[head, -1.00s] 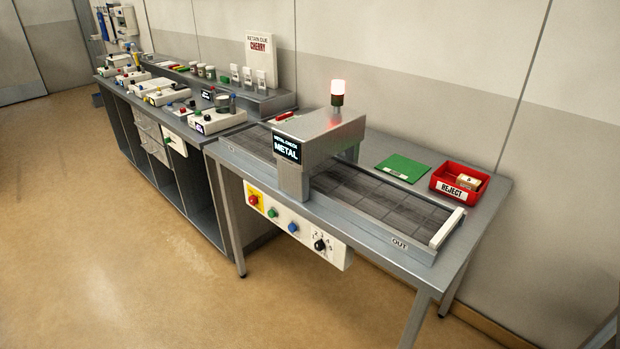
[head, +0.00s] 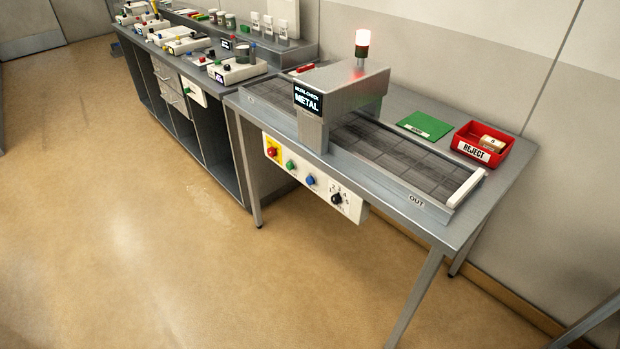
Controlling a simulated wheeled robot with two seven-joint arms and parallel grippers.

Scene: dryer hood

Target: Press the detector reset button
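The metal detector (head: 345,92) straddles the conveyor on the grey table, and its dark screen (head: 308,98) reads METAL. On the white control panel (head: 320,190) at the table's front edge are a red button (head: 271,152) on a yellow plate, a green button (head: 290,165), a blue button (head: 310,181) and a black numbered knob (head: 337,199). I cannot read which button is labelled reset. Neither of my grippers is in view.
A red REJECT bin (head: 494,135) holding a small item stands at the back right beside a green mat (head: 425,125). A long bench (head: 205,95) with several control boxes and jars stands to the left. The floor in front is clear.

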